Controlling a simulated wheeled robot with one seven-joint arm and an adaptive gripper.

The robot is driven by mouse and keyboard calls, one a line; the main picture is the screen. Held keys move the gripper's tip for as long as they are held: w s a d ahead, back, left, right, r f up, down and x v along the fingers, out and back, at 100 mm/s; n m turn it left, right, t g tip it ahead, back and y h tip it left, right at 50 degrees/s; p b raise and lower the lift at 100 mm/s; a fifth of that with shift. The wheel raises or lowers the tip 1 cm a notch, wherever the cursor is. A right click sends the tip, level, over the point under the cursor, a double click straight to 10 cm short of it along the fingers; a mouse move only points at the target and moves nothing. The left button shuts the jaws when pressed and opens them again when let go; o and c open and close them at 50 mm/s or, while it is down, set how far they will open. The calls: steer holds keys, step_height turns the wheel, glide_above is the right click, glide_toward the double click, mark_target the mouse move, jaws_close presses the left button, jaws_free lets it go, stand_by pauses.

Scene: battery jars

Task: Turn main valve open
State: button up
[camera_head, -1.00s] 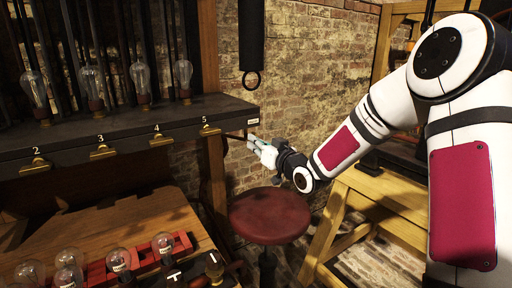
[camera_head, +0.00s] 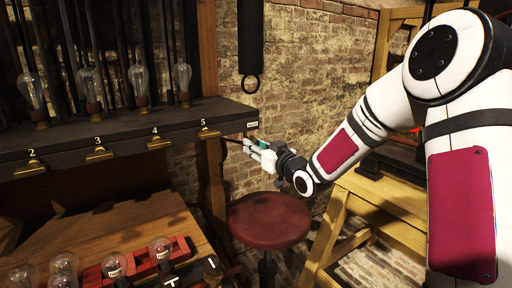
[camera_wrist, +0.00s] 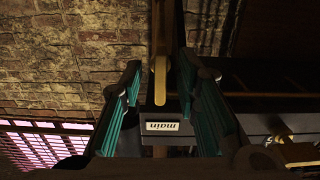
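The "main" label (camera_wrist: 162,126) sits on the dark end of the shelf and reads upside down in the wrist view. A brass handle (camera_wrist: 160,80) beside the label appears between my fingers; I take it as the main valve. In the head view, a small pale label (camera_head: 252,124) shows at the shelf's right end, too small to read. My gripper (camera_head: 252,146) is just below that label. In the wrist view my gripper (camera_wrist: 158,98) is open, with one teal-padded finger on each side of the handle. I cannot tell whether either finger touches it.
The dark shelf (camera_head: 110,133) carries bulbs and numbered brass handles (camera_head: 209,134). A red stool (camera_head: 268,218) stands below my gripper. A wooden bench (camera_head: 130,232) with more bulbs is at lower left. A brick wall (camera_head: 300,80) stands behind.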

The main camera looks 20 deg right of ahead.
steer(key=v, duration=1.2)
stand_by(0.4)
steer(key=s+a+f+m+g+h, duration=0.2)
steer(key=s+g, duration=0.6)
steer(key=s, duration=1.2)
steer(key=s+a+m+g+h, duration=0.3)
steer(key=s+g, duration=0.5)
steer(key=s, duration=1.3)
step_height(320, 180, up, 14)
steer(key=d+n+t+p, duration=0.1)
steer(key=t+p, duration=0.2)
steer(key=p, duration=0.9)
steer(key=shift+w+h+p, duration=0.2)
steer(key=shift+h+p, duration=0.1)
